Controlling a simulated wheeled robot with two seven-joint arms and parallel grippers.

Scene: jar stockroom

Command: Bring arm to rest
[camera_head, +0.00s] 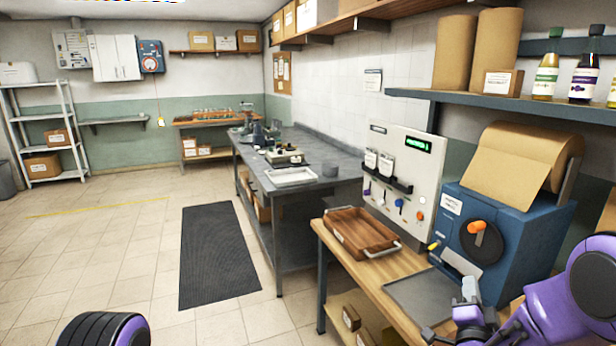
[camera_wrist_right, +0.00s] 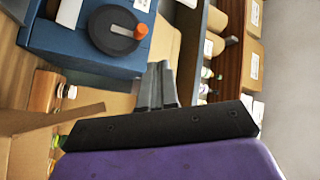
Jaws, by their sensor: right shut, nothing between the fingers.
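My right arm comes in at the lower right of the head view, purple with black joints. My right gripper (camera_head: 469,287) is in front of the blue machine, above the right end of the wooden bench. In the right wrist view its grey fingers (camera_wrist_right: 156,84) are together with nothing between them. A purple and black part of my left arm shows at the bottom left of the head view; my left gripper is out of view.
The blue machine (camera_head: 512,240) with an orange-handled crank and brown paper roll stands close to my right gripper. A wooden tray (camera_head: 362,232) and a grey panel (camera_head: 395,170) are left of it. A shelf (camera_head: 500,105) with bottles hangs above. The floor at left is open, with a dark mat (camera_head: 220,255).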

